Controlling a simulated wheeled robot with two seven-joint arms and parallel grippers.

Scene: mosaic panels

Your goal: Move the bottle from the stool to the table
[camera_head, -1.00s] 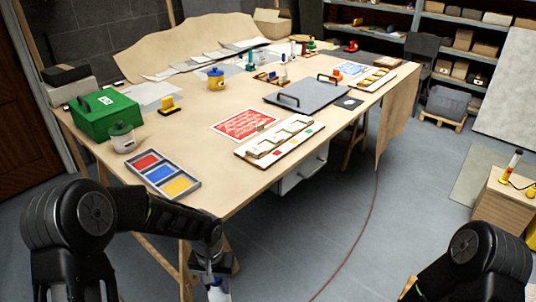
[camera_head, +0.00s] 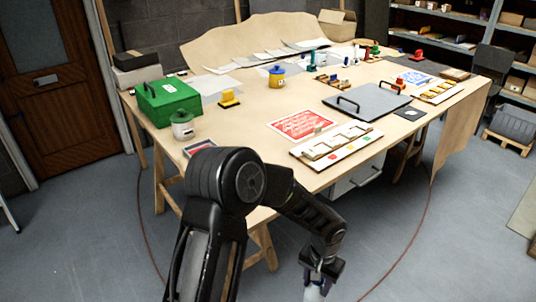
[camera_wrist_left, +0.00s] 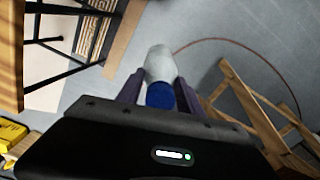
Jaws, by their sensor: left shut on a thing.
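The bottle (camera_wrist_left: 158,64), pale with a blue cap (camera_wrist_left: 160,95), is held between the fingers of my left gripper (camera_wrist_left: 159,88) in the left wrist view. In the head view my left gripper (camera_head: 318,278) hangs low at the bottom, with part of the white bottle (camera_head: 314,293) just under it. The gripper is in front of the table's near edge and below its top. The wooden table (camera_head: 245,118) fills the middle of the head view. I cannot make out the stool. My right gripper is out of view.
The tabletop holds a green box (camera_head: 168,103), a lidded jar (camera_head: 183,126), a red sheet (camera_head: 298,124), a white panel (camera_head: 336,145) and a grey board (camera_head: 367,101). Bare tabletop shows left of the red sheet. A cable (camera_head: 405,255) lies on the floor.

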